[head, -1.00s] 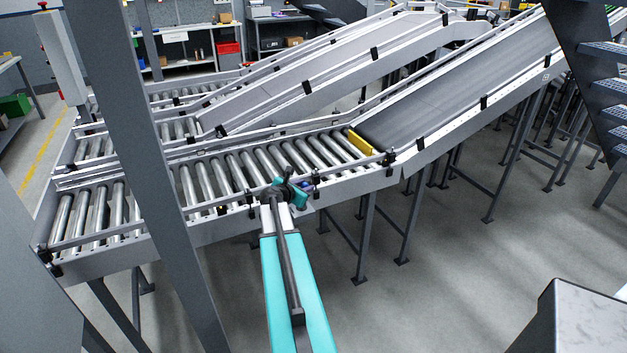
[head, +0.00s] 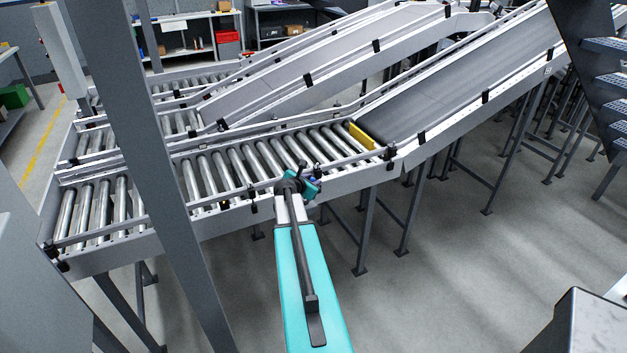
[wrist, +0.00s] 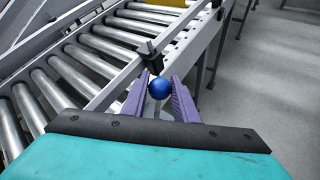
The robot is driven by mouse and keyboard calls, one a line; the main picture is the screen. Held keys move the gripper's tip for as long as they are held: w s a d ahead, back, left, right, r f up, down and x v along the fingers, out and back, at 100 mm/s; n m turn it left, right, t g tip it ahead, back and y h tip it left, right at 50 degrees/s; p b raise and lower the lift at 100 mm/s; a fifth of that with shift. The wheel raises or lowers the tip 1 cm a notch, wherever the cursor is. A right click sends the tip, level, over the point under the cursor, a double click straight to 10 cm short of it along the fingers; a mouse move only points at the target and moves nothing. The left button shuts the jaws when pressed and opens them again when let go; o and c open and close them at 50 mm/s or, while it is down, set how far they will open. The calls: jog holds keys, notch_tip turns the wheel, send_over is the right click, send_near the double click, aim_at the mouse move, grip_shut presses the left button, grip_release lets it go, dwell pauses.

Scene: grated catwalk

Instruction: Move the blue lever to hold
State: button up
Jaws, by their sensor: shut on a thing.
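The blue lever shows in the wrist view as a round, glossy blue knob (wrist: 159,88), with a pale stem partly visible below it. The knob sits between the two purple fingers of my gripper (wrist: 162,92), which is shut on it. In the head view my gripper (head: 313,181) is at the near side rail of the roller conveyor, at the end of my teal arm. There the knob is mostly hidden by the gripper and wrist, and the lever's position marks cannot be made out.
The roller conveyor (head: 237,165) lies just beyond my gripper, with black brackets along its rail. A yellow bar (head: 361,136) crosses it before the dark sloping belt (head: 440,90). A grey post (head: 150,180) stands at left. The floor right of the conveyor legs is open.

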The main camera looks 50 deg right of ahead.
jog(key=shift+s+f, duration=0.15)
jog(key=shift+s, duration=0.05)
jog(key=o, duration=1)
jog(key=shift+d, duration=0.1)
jog(key=shift+a, duration=0.3)
jog(key=shift+b+v, duration=1.65)
jog(key=shift+v, duration=5.05)
jog(key=shift+d, duration=0.1)
